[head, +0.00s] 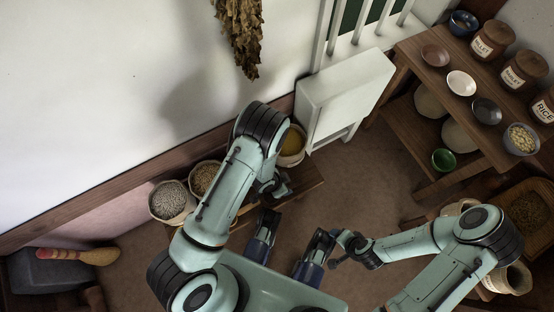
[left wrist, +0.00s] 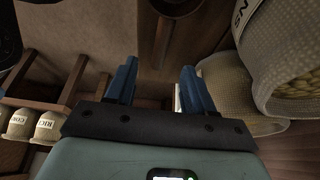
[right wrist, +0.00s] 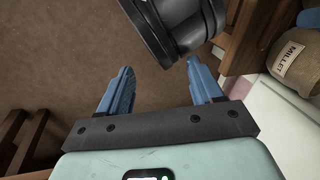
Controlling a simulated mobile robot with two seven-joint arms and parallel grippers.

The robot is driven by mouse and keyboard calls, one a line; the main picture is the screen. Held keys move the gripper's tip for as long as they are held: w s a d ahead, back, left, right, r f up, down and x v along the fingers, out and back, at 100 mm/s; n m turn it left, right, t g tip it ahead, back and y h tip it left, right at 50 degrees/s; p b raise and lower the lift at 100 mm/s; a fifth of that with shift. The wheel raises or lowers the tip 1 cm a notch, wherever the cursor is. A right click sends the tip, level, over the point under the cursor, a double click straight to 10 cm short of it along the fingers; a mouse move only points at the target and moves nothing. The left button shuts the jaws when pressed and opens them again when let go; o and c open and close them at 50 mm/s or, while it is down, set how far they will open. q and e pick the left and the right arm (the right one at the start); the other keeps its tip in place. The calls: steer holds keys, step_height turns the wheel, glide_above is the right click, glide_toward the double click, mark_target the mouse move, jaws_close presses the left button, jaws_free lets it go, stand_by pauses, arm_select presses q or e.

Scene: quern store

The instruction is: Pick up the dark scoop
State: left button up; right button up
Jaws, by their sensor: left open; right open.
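A long dark brown thing (left wrist: 163,28), which looks like the dark scoop, shows at the top of the left wrist view. Its upper end is cut off by the picture edge, and its narrow end points down between the finger lines. My left gripper (left wrist: 157,78) is open and empty, with this thing ahead of its fingertips and apart from them. I cannot make out the scoop in the head view, where my left arm (head: 238,180) covers part of the low bench. My right gripper (right wrist: 159,78) is open and empty over brown floor.
Open sacks of grain (head: 171,200) stand along the wall, and woven sacks (left wrist: 225,88) are close at the right in the left wrist view. A wooden table (head: 452,92) with bowls and jars is at the right. A tan, red-ended tool (head: 80,256) lies far left. Middle floor is clear.

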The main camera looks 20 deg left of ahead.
mark_target(289, 186)
arm_select(q)
steer(key=x, duration=0.3)
steer(key=shift+s+b, duration=0.1)
steer(key=shift+b, duration=0.25)
steer(key=x, duration=0.1)
steer(key=b+x, duration=0.1)
steer(key=x, duration=0.2)
steer(key=shift+s+a+f+b, duration=0.1)
steer(key=shift+a+f+b, duration=0.2)
steer(key=shift+b, duration=0.1)
steer(key=shift+d+f, duration=0.15)
steer(key=shift+f, duration=0.2)
arm_select(e)
steer(key=shift+t+h, duration=0.4)
steer(key=shift+t, duration=0.2)
steer(key=w+d+f, duration=0.1)
steer(key=w, duration=0.1)
steer(key=w+d+f, duration=0.1)
steer(key=w+f, duration=0.1)
steer(key=shift+d+f, duration=0.2)
arm_select(q)
steer(key=shift+r, duration=0.1)
jaws_close()
